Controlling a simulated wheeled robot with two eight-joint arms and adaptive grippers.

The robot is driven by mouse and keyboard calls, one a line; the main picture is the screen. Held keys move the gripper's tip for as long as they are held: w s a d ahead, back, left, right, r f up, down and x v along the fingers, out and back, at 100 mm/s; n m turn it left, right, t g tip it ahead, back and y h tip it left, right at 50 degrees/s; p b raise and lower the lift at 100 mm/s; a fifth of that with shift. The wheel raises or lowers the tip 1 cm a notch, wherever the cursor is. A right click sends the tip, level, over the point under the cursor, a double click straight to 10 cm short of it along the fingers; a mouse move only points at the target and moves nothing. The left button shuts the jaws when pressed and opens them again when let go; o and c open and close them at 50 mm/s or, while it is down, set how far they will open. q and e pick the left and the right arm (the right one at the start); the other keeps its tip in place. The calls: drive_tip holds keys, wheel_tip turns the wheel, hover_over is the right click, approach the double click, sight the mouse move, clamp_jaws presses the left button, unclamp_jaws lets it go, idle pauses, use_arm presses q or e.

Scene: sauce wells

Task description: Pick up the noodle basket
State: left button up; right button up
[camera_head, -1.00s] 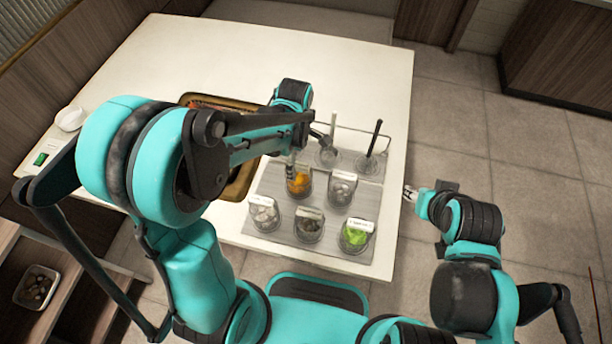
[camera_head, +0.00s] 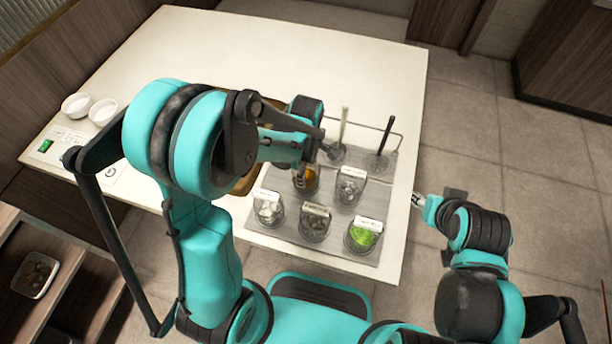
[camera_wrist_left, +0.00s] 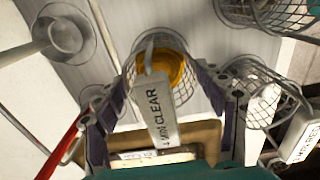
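Several wire noodle baskets with labelled handles stand in the grey panel near the table's front edge. The one with orange contents (camera_head: 312,181) is under my left gripper (camera_head: 303,168), which partly hides it. In the left wrist view, this basket (camera_wrist_left: 186,82) and its handle (camera_wrist_left: 160,110), marked "4 MINI CLEAR", lie between the two fingers of my left gripper (camera_wrist_left: 163,92). The fingers are apart, with gaps on both sides. Other baskets hold white (camera_head: 268,207), dark (camera_head: 314,222), green (camera_head: 363,236) and grey (camera_head: 349,187) contents. My right gripper (camera_head: 418,200) is off the table's right edge, too small to judge.
A light-handled ladle (camera_head: 343,130) and a dark-handled one (camera_head: 385,138) stand behind the baskets, with a wire rail (camera_head: 398,142) beside them. A brown-rimmed tray (camera_head: 246,185) is partly hidden by my left arm. Two white bowls (camera_head: 76,105) (camera_head: 103,111) stand at left. The table's back (camera_head: 300,60) is clear.

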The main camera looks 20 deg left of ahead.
use_arm(q)
drive_tip(key=c, duration=0.3)
wheel_tip(320, 180, up, 10)
drive_tip(key=p, duration=0.4)
drive_tip(key=shift+c, duration=0.2)
drive_tip(key=shift+f, duration=0.15)
drive_tip(key=shift+a+f+b, duration=0.35)
drive_tip(key=shift+f+b, duration=0.25)
drive_tip(key=w+a, duration=0.2)
drive_tip(key=a, duration=1.2)
drive_tip(key=w+a, duration=0.2)
drive_tip(key=a, duration=1.3)
drive_tip(key=shift+w, duration=0.35)
drive_tip(key=shift+r, duration=0.1)
